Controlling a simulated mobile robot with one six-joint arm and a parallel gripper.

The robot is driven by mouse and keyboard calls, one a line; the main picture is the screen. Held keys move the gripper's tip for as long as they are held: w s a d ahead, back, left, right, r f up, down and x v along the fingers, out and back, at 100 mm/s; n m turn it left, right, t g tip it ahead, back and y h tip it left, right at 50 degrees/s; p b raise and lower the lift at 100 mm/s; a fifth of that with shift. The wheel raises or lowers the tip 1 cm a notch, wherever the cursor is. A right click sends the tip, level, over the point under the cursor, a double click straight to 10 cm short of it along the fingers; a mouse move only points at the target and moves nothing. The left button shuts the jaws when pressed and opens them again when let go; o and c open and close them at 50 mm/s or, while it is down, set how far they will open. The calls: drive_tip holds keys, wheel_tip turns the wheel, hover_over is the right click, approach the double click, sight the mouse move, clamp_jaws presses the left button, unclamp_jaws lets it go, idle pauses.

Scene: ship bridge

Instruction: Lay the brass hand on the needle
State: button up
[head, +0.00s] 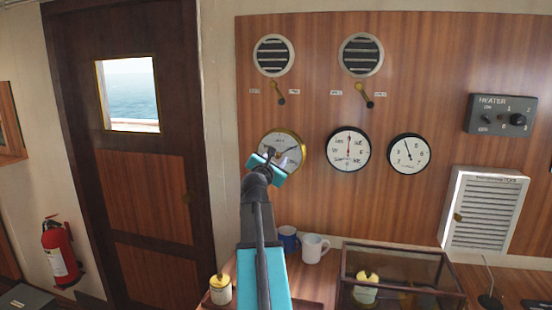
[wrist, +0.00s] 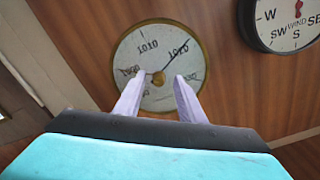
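The barometer (head: 291,140) is a round white dial with a brass rim, on the wood panel left of two other dials. It also shows in the wrist view (wrist: 128,50). Its dark needle (wrist: 176,53) points to the upper right, near a 1020-like mark. A brass knob (wrist: 158,78) sits at the dial's centre. The brass hand's direction is not clear; part of it may be hidden by a finger. My gripper (wrist: 158,76) is in front of the lower dial, its two pale fingers apart on either side of the knob. The head view shows my gripper (head: 273,163) covering the lower left dial.
A wind dial (head: 348,149) and another black-rimmed dial (head: 409,153) hang to the right. Two vents with small levers are above. Below are a blue mug (head: 288,238), a white mug (head: 314,248) and a glass case (head: 400,256) on the counter.

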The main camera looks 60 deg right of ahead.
drive_tip(key=shift+w+d, duration=0.1)
drive_tip(key=shift+d, duration=0.3)
drive_tip(key=shift+c, duration=0.4)
clamp_jaws()
drive_tip(key=shift+a+f, duration=0.1)
drive_tip(key=shift+a, duration=0.1)
drive_tip(key=shift+d+m, duration=0.1)
drive_tip(key=shift+m, duration=0.2)
